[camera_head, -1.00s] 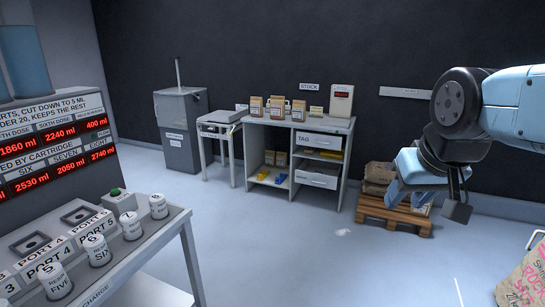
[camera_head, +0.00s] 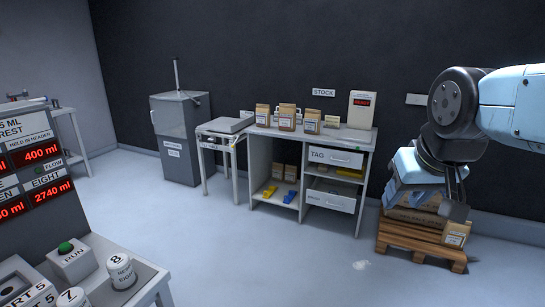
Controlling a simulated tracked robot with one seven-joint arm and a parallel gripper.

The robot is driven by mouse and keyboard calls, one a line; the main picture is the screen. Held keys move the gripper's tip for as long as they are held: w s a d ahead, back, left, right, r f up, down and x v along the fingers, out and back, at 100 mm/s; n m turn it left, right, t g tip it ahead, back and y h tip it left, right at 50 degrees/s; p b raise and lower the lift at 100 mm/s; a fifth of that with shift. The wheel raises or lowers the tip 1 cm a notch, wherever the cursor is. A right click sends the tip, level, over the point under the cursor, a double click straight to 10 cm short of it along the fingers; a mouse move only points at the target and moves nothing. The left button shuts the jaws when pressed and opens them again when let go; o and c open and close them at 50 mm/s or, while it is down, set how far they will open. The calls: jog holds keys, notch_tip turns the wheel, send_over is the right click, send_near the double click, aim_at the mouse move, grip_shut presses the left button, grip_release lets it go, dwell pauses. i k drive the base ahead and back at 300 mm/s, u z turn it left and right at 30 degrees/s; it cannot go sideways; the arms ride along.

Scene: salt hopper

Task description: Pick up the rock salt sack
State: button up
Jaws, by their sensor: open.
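No sack with readable rock salt lettering shows now. Brown sacks (camera_head: 412,216) lie on a wooden pallet (camera_head: 420,246) by the back wall at the right. Their print is too small or covered to read, and my arm hides part of them. My gripper (camera_head: 452,208) hangs pointing down, open and empty, in front of the pallet in the picture. I cannot tell its distance from the sacks, but it appears well nearer to me.
A grey shelf desk (camera_head: 358,190) with paper bags (camera_head: 287,116) stands left of the pallet. A small table (camera_head: 224,130) and grey bin (camera_head: 180,135) stand further left. A port bench (camera_head: 95,290) and display panel (camera_head: 35,180) fill the near left.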

aim_at(287, 115)
jog(key=u, duration=0.1)
jog(key=i, duration=3.7)
jog(key=u, duration=0.1)
